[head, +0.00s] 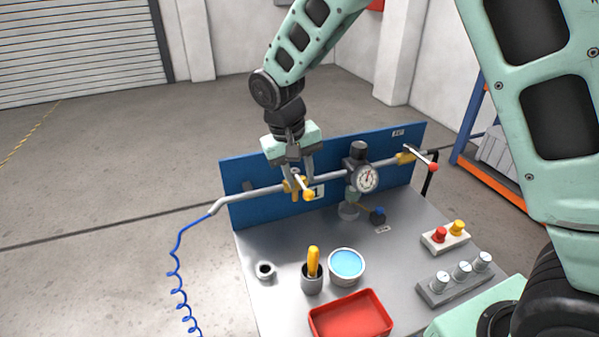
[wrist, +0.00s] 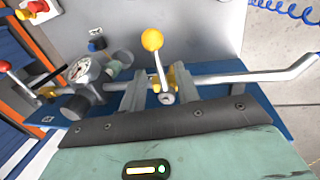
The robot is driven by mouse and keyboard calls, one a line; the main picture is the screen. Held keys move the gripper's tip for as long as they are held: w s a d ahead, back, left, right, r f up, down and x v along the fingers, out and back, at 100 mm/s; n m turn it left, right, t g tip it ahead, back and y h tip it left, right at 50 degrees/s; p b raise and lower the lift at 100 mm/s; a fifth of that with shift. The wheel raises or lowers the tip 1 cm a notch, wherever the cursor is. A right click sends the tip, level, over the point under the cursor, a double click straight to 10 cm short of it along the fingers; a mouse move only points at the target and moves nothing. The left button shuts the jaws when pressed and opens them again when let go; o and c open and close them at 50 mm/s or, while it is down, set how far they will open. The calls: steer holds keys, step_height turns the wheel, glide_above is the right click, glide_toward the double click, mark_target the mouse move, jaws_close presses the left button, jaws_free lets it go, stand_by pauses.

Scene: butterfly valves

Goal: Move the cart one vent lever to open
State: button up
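The grey pipe (head: 335,178) runs along the blue panel (head: 240,205) at the back of the cart. A lever with a yellow ball knob (head: 308,195) sits on its left part, beside a plate marked 1 (head: 317,191). In the wrist view this lever (wrist: 158,66) points away from the pipe, between my fingers. My gripper (head: 293,180) is open around the lever, one finger on each side; it also shows in the wrist view (wrist: 160,90). I see gaps beside the stem.
A round gauge (head: 367,179) stands on the pipe right of my gripper. The cart top (head: 405,225) holds a red tray (head: 352,315), a blue-filled tin (head: 346,265), a cup with a yellow handle (head: 312,277) and button boxes (head: 446,237). A coiled blue hose (head: 175,275) hangs left.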

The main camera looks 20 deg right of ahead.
steer(key=shift+d+f, duration=0.1)
steer(key=shift+f, duration=0.15)
jaws_close()
steer(key=shift+m, duration=0.3)
steer(key=shift+w+a+r+m+g+y+p, duration=0.1)
steer(key=shift+w+a+m+g+y+p, duration=0.5)
steer(key=shift+m, duration=2.3)
steer(key=shift+w+a+f+m+g+y+p, duration=0.15)
steer(key=shift+w+a+m+p, duration=0.9)
steer(key=shift+m, duration=1.85)
steer(key=shift+w+a+r+m+g+y+p, duration=0.15)
steer(key=shift+w+a+m+g+y+p, duration=0.25)
steer(key=shift+w+m+p, duration=1.65)
steer(key=shift+s+m+b, duration=0.85)
steer(key=shift+s+m, duration=0.05)
steer(key=shift+m, duration=0.05)
